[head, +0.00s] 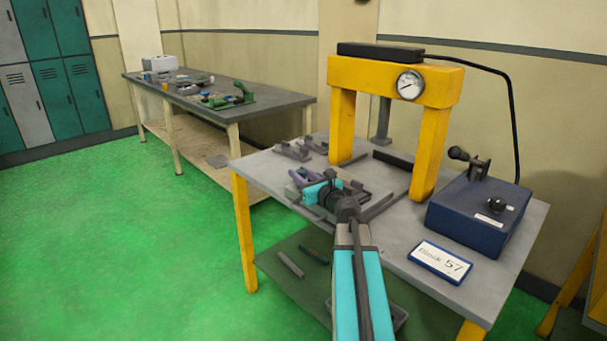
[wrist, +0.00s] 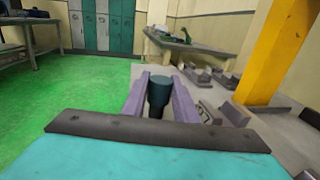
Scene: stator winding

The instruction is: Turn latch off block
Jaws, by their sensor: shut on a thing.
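My gripper (wrist: 159,84) has purple fingers, one on each side of a dark round knob (wrist: 158,97), and is shut on it. The knob stands upright between the fingers; I take it for the latch's handle, but its lower end is hidden. In the head view my gripper (head: 303,175) is low over the front left part of the press table, and my wrist hides most of what it holds. A grey block (wrist: 208,113) with a marking on it lies just right of the fingers.
The yellow press (head: 433,140) with a dial stands behind. Several grey fixtures (head: 293,150) lie at the table's back left. Another workbench (head: 240,112) stands behind.

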